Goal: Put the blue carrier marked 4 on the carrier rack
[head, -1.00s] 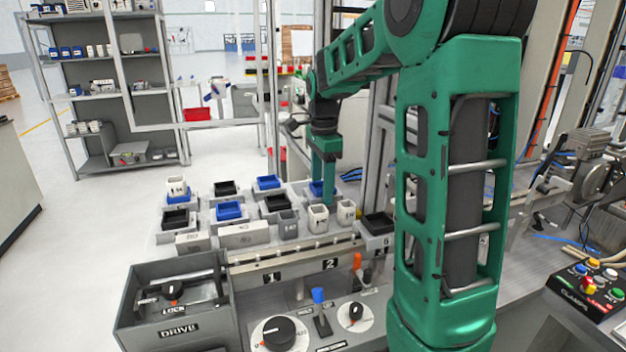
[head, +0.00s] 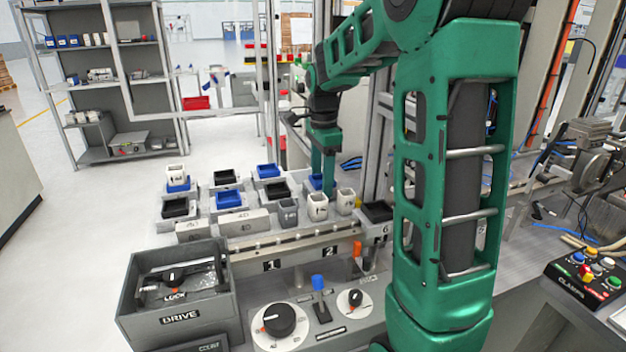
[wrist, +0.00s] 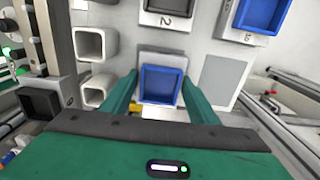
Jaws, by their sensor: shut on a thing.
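My gripper (head: 323,168) reaches down at the back right of the carrier group. It is shut on a blue carrier (wrist: 161,84), a square open-topped box between the two green fingers in the wrist view. In the head view only a blue edge (head: 314,181) of it shows beside the fingers. No number on it can be read. It is at or just above a grey block (wrist: 160,62); I cannot tell if it touches. Other blue carriers (head: 229,199) and (head: 268,170) sit on grey blocks. I cannot tell which part is the carrier rack.
Black carriers (head: 274,189) stand among the blue ones. White square cups (head: 317,206) and (head: 345,200) and a grey cup (head: 288,211) stand close in front of the gripper. A metal post (head: 383,140) rises to its right. The DRIVE box (head: 180,317) is at front left.

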